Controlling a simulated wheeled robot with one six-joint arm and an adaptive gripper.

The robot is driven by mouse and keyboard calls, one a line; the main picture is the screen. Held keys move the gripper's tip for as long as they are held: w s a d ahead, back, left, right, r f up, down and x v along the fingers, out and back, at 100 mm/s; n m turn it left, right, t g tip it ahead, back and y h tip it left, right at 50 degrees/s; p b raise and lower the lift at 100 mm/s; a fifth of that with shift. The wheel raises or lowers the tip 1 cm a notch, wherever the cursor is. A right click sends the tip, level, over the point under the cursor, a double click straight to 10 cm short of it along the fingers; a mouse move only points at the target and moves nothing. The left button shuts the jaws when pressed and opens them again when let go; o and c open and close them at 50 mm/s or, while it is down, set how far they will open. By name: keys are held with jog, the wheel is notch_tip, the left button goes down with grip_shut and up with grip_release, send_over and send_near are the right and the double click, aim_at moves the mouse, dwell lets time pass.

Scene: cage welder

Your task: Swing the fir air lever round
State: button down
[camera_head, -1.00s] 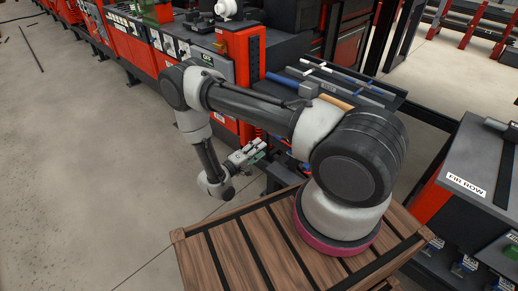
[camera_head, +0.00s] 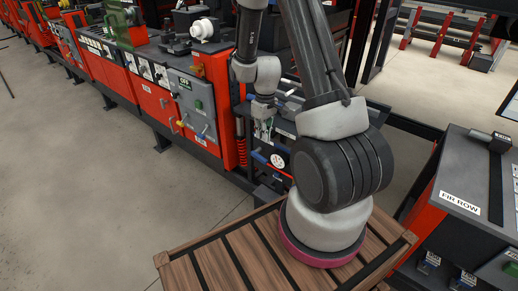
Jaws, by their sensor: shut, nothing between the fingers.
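My gripper (camera_head: 263,132) hangs pointing down at the middle of the view, in the gap between the red machine and my arm's base. It is shut and empty. Just below it are a blue handle-like part (camera_head: 258,156) and a round white gauge-like face (camera_head: 277,160) on a dark frame; I cannot tell whether the gripper touches them. A sign reading FIR ROW (camera_head: 459,202) is on the dark cabinet (camera_head: 475,165) at the right. I cannot tell which part is the fir air lever.
My base stands on a slatted wooden platform (camera_head: 235,255). The floor at left is clear.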

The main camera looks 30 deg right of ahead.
notch_tip(320, 180, up, 2)
jog(key=w+d+t, duration=0.2)
send_near(263, 158)
jog(key=w+f, duration=0.1)
jog(key=f, duration=0.1)
jog(key=w+f, duration=0.1)
jog(key=f, duration=0.1)
jog(key=w+a+f, duration=0.1)
jog(key=f, duration=0.1)
jog(key=shift+a+f, duration=0.1)
jog(key=shift+f, duration=0.3)
jog(key=shift+s+f, duration=0.4)
jog(key=shift+f, duration=0.05)
dwell(0.7)
jog(key=shift+f, duration=0.1)
jog(key=shift+s+d+f, duration=0.25)
jog(key=shift+s+f, duration=0.1)
jog(key=shift+f, duration=0.4)
dwell(0.4)
